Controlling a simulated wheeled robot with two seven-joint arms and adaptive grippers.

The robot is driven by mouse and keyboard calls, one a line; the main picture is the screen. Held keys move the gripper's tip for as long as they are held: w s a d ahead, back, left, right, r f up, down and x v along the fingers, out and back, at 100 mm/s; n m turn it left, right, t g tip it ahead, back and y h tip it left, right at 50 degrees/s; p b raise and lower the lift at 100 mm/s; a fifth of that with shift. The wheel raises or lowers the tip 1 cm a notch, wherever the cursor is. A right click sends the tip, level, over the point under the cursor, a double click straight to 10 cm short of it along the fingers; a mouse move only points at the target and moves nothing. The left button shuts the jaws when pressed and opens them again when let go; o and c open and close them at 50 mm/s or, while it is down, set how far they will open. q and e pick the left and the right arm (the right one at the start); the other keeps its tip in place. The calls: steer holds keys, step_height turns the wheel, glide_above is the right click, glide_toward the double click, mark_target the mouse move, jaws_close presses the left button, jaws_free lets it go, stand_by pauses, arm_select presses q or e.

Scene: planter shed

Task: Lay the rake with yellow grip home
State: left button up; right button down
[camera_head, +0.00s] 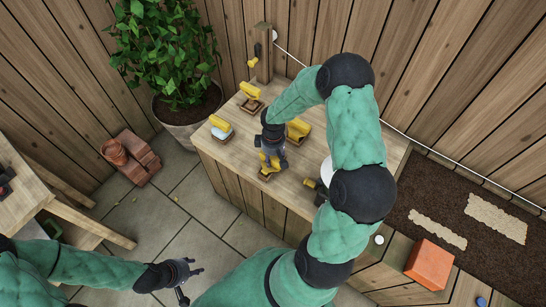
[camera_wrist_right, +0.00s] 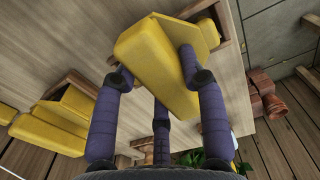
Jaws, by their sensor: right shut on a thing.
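My right gripper (camera_head: 273,150) is over the wooden bench top (camera_head: 232,152), its fingers shut around a thick yellow grip (camera_wrist_right: 158,68). The grip also shows just below the fingers in the head view (camera_head: 267,163). A small brown wooden holder (camera_head: 267,176) is at the grip's lower end; I cannot tell whether the grip rests in it or is just above it. The far end of the held tool is hidden, so I cannot see whether it is a rake. My left gripper (camera_head: 190,271) is open and empty, low over the paved floor.
Other yellow pieces stand on the bench: one at the back left (camera_head: 250,90), one with a pale part (camera_head: 221,124), and one right of the gripper (camera_head: 297,129). A potted plant (camera_head: 170,50), stacked bricks (camera_head: 135,160) and an orange block (camera_head: 429,264) stand around.

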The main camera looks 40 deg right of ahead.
steer(key=shift+f, duration=0.25)
steer(key=c, duration=0.6)
jaws_free()
steer(key=shift+c, duration=0.2)
step_height(320, 180, up, 12)
